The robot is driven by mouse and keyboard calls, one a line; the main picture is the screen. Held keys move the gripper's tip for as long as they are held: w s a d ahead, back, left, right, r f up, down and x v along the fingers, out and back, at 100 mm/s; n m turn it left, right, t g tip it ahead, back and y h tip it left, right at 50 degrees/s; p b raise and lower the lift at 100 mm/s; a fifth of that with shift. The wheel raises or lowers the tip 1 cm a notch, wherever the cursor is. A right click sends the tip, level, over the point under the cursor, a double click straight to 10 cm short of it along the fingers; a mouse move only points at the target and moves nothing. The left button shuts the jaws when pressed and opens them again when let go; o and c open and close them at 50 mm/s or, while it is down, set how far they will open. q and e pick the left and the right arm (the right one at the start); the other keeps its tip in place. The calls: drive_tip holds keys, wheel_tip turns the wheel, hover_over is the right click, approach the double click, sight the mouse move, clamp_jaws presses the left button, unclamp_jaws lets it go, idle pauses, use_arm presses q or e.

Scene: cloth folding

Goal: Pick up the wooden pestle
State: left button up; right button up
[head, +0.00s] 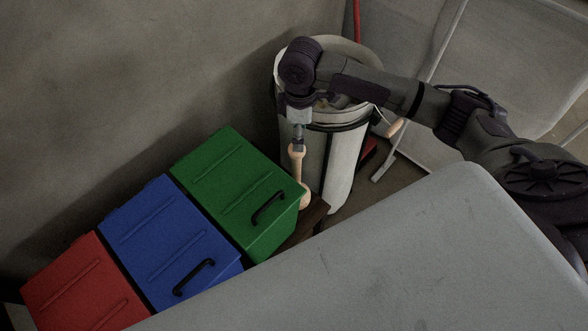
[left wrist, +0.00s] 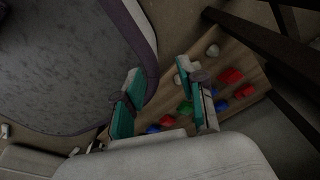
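The wooden pestle (head: 298,168) hangs upright in the head view, its thick pale end down beside the green box. My right gripper (head: 298,147), on the arm coming in from the right, points down and appears shut on the pestle's top end. The pestle's lower end overlaps the green box's right edge in the picture; I cannot tell if it touches anything. My left gripper (left wrist: 158,72) shows only in the left wrist view.
Green (head: 220,178), blue (head: 160,228) and red (head: 80,285) lidded boxes stand in a row along the wall. A white bin (head: 345,165) stands behind the pestle. A grey table (head: 420,260) fills the front. Several coloured pieces lie on a wooden surface (left wrist: 222,35) in the left wrist view.

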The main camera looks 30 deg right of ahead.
sight(297, 155)
wheel_tip(297, 155, down, 4)
drive_tip(key=shift+s+f, duration=0.15)
drive_tip(key=shift+f, duration=0.55)
drive_tip(key=f, duration=0.4)
drive_tip(key=shift+w+a+f, duration=0.15)
drive_tip(key=shift+w+f, duration=0.1)
drive_tip(key=shift+f, duration=0.15)
drive_tip(key=shift+c, duration=0.7)
drive_tip(key=c, duration=0.9)
use_arm(q)
drive_tip(key=shift+s, duration=0.75)
use_arm(e)
drive_tip(key=shift+w, duration=0.15)
